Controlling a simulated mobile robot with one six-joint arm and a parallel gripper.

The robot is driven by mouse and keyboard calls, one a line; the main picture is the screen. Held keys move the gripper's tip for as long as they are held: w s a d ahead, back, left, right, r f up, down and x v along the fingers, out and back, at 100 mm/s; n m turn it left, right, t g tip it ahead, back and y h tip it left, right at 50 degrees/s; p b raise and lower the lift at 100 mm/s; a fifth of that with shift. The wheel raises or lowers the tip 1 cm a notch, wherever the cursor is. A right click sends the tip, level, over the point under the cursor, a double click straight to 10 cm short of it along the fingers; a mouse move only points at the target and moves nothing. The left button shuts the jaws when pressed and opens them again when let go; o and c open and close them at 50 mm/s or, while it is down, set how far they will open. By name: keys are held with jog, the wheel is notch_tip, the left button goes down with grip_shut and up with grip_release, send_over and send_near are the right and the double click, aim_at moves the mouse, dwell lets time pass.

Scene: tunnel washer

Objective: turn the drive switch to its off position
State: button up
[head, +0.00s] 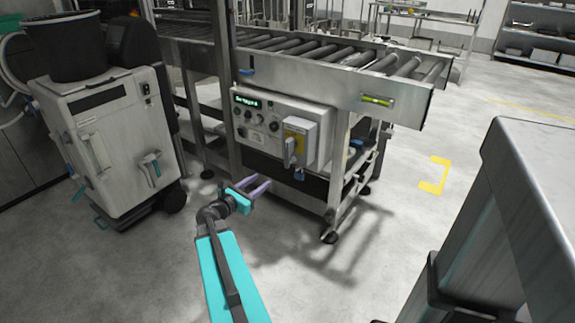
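The control box (262,147) hangs under the roller conveyor, with a lit green display (247,101) and several small round knobs on its face. At its right a grey enclosure with a yellow plate (298,138) carries a grey handle (290,152), which looks like the drive switch. The handle appears roughly upright; its labels are too small to read. A small blue item (299,174) hangs just below it. My gripper (260,185) is low in front of the box, below and left of the handle, apart from it. Its two pale purple fingers are spread, with nothing visible between them.
The roller conveyor (300,62) runs above the box on metal legs. A grey wheeled machine (115,140) with a dark drum stands at left. A large grey cabinet (530,190) fills the right foreground. Clear floor (390,215) lies between, with yellow markings (436,178).

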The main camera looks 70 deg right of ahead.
aim_at(286, 157)
jog(key=shift+n+g+h, duration=0.3)
jog(key=shift+n+h, duration=0.2)
jog(key=shift+n, duration=0.1)
jog(key=s+d+r, duration=0.2)
jog(key=r, duration=0.1)
jog(key=shift+d+b, duration=0.35)
jog(key=shift+d, duration=0.05)
jog(key=b+x, duration=0.2)
jog(key=x, duration=1.1)
jog(key=shift+s+d, duration=0.1)
jog(key=shift+d, duration=0.25)
grip_shut()
